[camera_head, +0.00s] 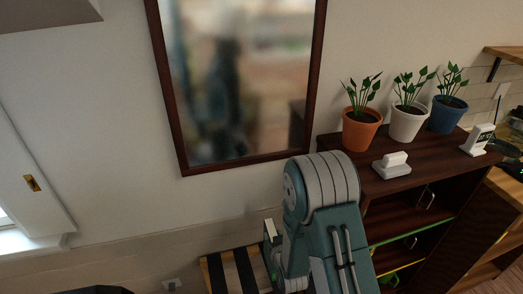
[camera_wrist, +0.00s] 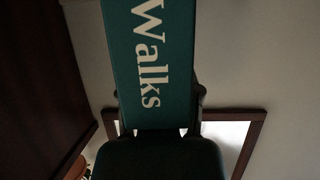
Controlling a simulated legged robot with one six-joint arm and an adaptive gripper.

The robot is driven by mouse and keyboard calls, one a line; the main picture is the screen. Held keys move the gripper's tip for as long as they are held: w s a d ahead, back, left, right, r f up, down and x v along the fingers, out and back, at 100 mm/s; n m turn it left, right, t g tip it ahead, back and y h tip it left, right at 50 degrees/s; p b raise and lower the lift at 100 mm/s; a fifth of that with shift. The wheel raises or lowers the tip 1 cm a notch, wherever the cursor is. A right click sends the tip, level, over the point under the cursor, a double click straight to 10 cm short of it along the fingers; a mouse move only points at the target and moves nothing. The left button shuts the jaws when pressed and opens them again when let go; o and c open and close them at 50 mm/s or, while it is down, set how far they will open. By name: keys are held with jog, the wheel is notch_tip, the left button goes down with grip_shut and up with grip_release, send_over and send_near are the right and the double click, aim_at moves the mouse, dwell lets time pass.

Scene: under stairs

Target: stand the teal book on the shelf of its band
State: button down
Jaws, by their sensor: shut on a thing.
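The teal book (camera_wrist: 148,60) fills the upper middle of the wrist view, with the pale word "Walks" running along its face. My gripper (camera_wrist: 160,128) is shut on it, with dark fingers at both sides of its lower end. The book's far end is cut off by the frame. The dark brown shelf unit (camera_head: 375,185) stands at the right in the head view. One shelf edge has a green band (camera_head: 418,230) and a lower one a yellow band (camera_head: 402,268). My arm covers the unit's left part. I cannot make out the gripper or book in the head view.
On the unit's top stand an orange pot (camera_head: 361,130), a white pot (camera_head: 407,122) and a blue pot (camera_head: 447,114) with plants. A small white object (camera_head: 391,165) sits in front. A framed mirror (camera_head: 240,80) hangs behind. Dark-striped wooden slats (camera_head: 232,272) lie low beside my arm.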

jog(key=d+r+m+h, duration=0.2)
jog(key=d+r+h, duration=0.1)
jog(key=d, duration=0.8)
jog(key=shift+d+m+t, duration=0.3)
jog(key=shift+a, duration=0.15)
